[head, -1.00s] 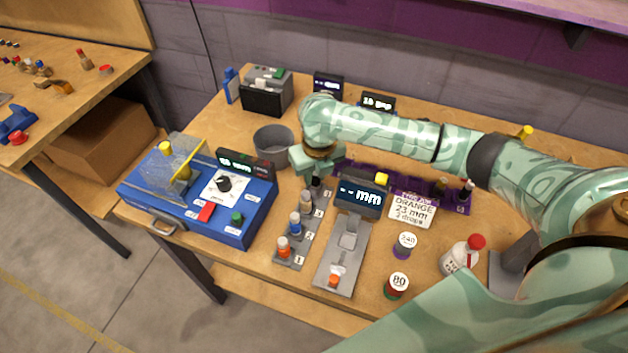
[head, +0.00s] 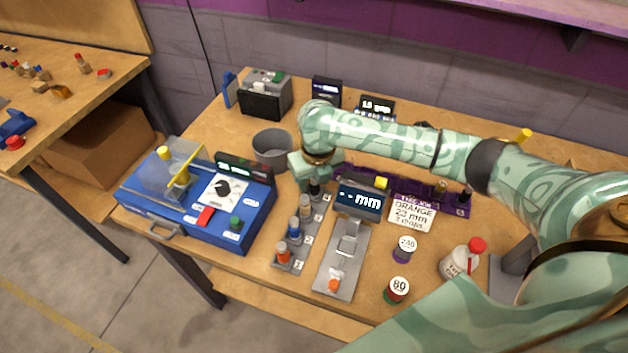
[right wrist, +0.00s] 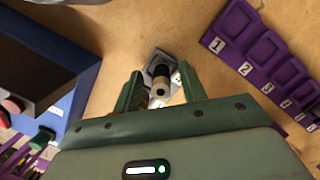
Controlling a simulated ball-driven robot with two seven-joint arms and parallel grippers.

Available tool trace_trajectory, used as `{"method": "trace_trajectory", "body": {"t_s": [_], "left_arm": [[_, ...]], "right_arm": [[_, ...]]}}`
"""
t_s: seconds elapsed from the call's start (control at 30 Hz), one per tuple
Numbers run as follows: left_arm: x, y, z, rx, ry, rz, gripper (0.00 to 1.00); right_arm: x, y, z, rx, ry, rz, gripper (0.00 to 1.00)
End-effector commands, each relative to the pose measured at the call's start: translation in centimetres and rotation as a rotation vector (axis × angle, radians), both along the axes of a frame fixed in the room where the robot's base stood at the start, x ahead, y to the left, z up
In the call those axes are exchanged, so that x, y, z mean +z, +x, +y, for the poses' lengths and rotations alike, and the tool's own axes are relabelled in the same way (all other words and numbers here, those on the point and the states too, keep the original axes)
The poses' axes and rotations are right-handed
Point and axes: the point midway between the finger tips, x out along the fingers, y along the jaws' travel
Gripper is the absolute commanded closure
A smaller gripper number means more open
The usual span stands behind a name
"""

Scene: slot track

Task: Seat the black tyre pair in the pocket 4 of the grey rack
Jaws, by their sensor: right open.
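The grey rack (head: 311,228) stands in the middle of the table, with labelled pockets rising from 1 at the front to 4 at the back. The black tyre pair (head: 315,189) is upright at pocket 4, just under my right gripper (head: 308,180). In the right wrist view the black tyre pair (right wrist: 160,71) shows between the two green fingers of my open right gripper (right wrist: 160,92). A pale round part with a dark centre is just below it there. The gripper hides how deep the tyre pair sits. My left gripper is not in view.
Orange, blue and beige pieces stand in pockets 1 to 3. A blue machine (head: 190,205) is to the left, a grey bin (head: 272,149) behind. A purple rack (head: 405,185) and a grey gauge (head: 345,262) with a display are to the right.

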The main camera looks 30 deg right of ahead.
Motion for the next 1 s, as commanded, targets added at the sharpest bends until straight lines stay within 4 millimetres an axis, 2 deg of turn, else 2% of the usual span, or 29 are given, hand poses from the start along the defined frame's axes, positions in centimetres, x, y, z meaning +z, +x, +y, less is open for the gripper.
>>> {"method": "trace_trajectory", "body": {"t_s": [0.03,0.2,0.4,0.57,1.0], "left_arm": [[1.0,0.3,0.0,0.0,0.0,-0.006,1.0],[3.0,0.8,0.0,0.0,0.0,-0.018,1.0],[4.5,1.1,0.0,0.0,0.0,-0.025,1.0],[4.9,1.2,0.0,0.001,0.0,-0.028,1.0],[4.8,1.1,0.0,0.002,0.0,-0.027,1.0]], "right_arm": [[1.7,-0.1,0.0,0.0,0.0,-0.007,0.58],[6.0,-0.7,0.0,0.002,-0.002,-0.007,0.58],[9.5,-1.3,0.0,0.0,-0.001,-0.004,0.58],[10.7,-1.5,0.1,0.0,-0.001,-0.002,0.58],[10.7,-1.6,0.1,-0.001,0.0,0.0,0.58]]}}
